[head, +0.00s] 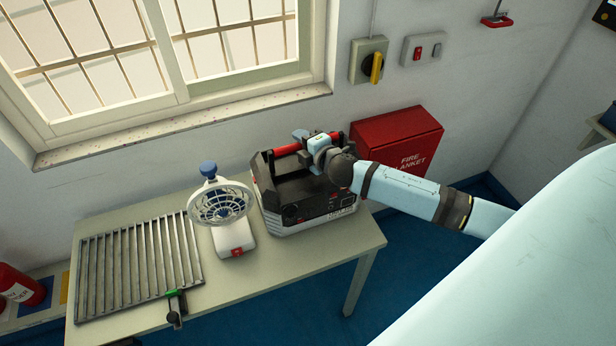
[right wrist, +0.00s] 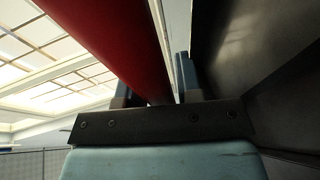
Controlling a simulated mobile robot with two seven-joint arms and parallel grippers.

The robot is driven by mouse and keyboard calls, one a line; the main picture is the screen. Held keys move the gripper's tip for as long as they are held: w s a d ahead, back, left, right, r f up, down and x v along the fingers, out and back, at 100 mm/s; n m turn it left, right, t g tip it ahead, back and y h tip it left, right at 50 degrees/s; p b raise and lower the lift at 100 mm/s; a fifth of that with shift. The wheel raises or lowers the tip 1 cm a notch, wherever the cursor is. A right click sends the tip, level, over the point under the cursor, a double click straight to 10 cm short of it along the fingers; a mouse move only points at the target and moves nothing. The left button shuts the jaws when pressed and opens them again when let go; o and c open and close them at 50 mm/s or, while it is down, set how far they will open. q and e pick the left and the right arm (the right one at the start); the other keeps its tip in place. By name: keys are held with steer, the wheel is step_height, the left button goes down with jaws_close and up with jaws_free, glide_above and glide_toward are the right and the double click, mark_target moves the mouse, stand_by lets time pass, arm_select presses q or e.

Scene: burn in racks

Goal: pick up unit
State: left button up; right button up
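The unit (head: 308,211) is a boxy black and grey device with a red bar handle (head: 287,150) on top. It stands upright on the right end of the table. My right gripper (head: 305,141) is at the right part of this handle, above the unit. In the right wrist view the red handle (right wrist: 115,40) runs between my two fingers (right wrist: 155,88). A thin light gap shows between the handle and the right finger, so the fingers look apart and not closed on it. My left gripper is out of view.
The table (head: 280,267) also holds a small white fan (head: 235,235) close left of the unit and a slatted metal rack (head: 140,265). A red fire blanket box (head: 395,140) is on the wall behind right. The window sill (head: 190,127) is behind.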

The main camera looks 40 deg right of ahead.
jaws_close()
stand_by(0.7)
stand_by(0.3)
steer(key=shift+w+r, duration=0.1)
steer(key=shift+r, duration=0.25)
steer(key=shift+f, duration=0.1)
